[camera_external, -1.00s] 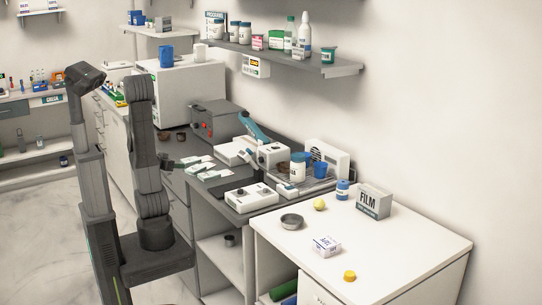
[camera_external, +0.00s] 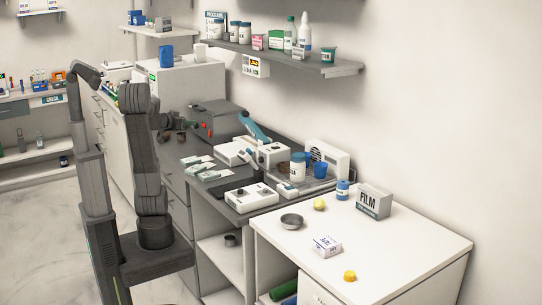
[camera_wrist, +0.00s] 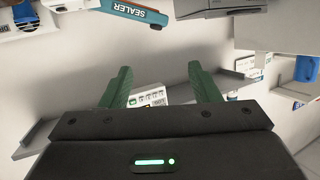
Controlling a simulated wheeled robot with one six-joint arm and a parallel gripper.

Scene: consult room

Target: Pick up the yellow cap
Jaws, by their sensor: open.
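The yellow cap (camera_external: 349,276) is small and sits near the front edge of the white table (camera_external: 410,243) in the external view. A rounder yellow ball-like thing (camera_external: 319,204) lies farther back on the same table. My gripper shows in the wrist view (camera_wrist: 160,88), its two green fingers apart with nothing held between them. Behind the fingers are the wall and a shelf; the yellow cap does not show there. In the external view my arm stands left of the counter, well away from the cap, and the gripper is hard to make out.
On the white table, a white box (camera_external: 327,246) lies near the cap, with a metal bowl (camera_external: 292,221), a blue-capped jar (camera_external: 342,190) and a FILM box (camera_external: 373,201) farther back. The dark counter holds devices, including a sealer (camera_wrist: 140,12). A wall shelf (camera_external: 300,62) hangs above.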

